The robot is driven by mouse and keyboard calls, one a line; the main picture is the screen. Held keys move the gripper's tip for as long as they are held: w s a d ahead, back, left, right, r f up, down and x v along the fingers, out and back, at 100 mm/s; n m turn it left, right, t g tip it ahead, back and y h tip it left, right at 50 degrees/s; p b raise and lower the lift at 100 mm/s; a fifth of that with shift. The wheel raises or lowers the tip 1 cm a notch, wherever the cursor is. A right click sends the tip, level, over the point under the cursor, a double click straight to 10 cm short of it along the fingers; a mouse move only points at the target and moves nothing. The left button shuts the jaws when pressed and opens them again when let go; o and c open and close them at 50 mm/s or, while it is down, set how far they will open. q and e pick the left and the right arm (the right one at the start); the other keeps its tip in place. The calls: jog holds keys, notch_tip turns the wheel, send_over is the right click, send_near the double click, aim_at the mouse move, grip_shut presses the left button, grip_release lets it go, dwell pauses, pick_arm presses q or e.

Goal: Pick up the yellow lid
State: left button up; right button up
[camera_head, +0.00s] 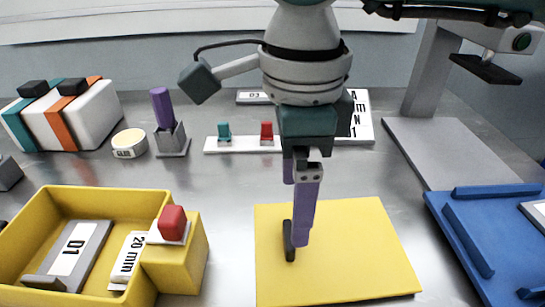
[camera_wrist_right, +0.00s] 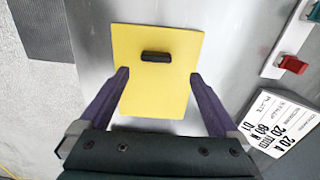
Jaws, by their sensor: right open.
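The yellow lid (camera_head: 345,265) lies flat on the metal table, a square plate with a short black handle (camera_head: 289,242) in its middle. In the right wrist view the lid (camera_wrist_right: 150,95) and its whole handle (camera_wrist_right: 156,57) show. My right gripper (camera_head: 299,240) points down over the lid, its purple fingers close to the handle. In the wrist view the gripper (camera_wrist_right: 159,76) is open and empty, with the fingertips apart to either side, slightly short of the handle. The head view shows the fingers nearly edge-on, covering part of the handle. My left gripper is not in view.
A yellow bin (camera_head: 50,200) with labelled parts and a red-topped block (camera_head: 172,224) stands left of the lid. A blue tray (camera_head: 465,215) lies at right, before a grey stand (camera_head: 450,150). A white strip (camera_head: 245,145) with teal and red switches lies behind.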

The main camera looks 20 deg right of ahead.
aim_at(330, 240)
jog(key=f, duration=0.6)
jog(key=shift+s+f, duration=0.15)
jog(key=shift+s, duration=0.2)
jog(key=c, duration=1.5)
jog(key=shift+o, duration=0.2)
